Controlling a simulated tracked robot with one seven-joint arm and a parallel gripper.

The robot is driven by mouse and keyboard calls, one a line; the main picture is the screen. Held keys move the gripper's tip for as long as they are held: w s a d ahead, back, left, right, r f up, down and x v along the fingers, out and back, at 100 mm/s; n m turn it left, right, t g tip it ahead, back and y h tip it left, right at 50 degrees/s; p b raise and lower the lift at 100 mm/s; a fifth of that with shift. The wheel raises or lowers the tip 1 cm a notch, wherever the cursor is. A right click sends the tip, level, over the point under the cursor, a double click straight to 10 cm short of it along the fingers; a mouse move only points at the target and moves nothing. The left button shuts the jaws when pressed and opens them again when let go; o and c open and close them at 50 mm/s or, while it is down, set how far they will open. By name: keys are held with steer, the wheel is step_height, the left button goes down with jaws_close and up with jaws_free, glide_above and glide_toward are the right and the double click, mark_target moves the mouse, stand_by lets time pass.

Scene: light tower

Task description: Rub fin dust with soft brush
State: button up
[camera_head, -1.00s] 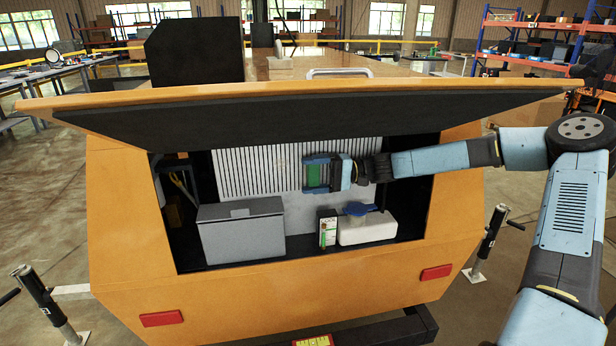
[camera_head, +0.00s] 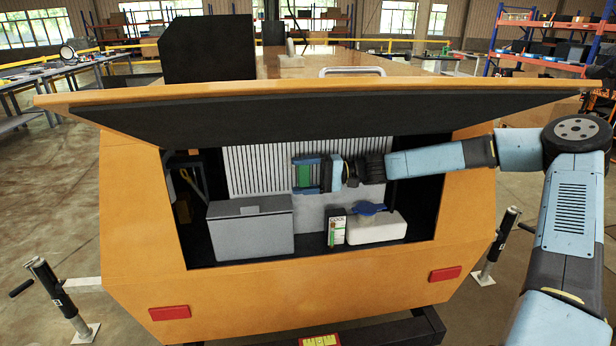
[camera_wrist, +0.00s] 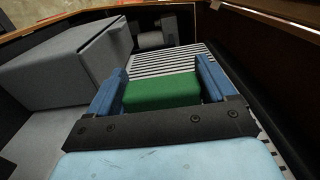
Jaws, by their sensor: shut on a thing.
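My gripper (camera_head: 297,175) reaches in from the right under the raised hatch. Its two blue fingers are shut on a green block (camera_head: 304,176), which I take to be the soft brush. In the wrist view the green block (camera_wrist: 162,91) sits between the blue fingers (camera_wrist: 160,85); no bristles show. The pale finned panel (camera_head: 257,170) stands at the back of the bay, behind the gripper. Its slats also show beyond the block in the wrist view (camera_wrist: 165,62). I cannot tell whether the brush touches the fins. No dust can be made out.
A grey lidded box (camera_head: 250,233) stands at the bay's left. A small white and green carton (camera_head: 336,231) and a white block (camera_head: 378,229) with a blue item (camera_head: 371,208) on it stand below the gripper. The black-lined hatch (camera_head: 310,115) hangs close above.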

steer(key=shift+w+x, duration=0.1)
steer(key=shift+x, duration=1.2)
steer(key=shift+w+x, duration=0.15)
steer(key=shift+x, duration=1.1)
steer(key=shift+r, duration=0.7)
steer(key=shift+v, duration=3.5)
steer(key=v, duration=0.3)
steer(key=shift+d, duration=0.1)
steer(key=shift+x, duration=5.2)
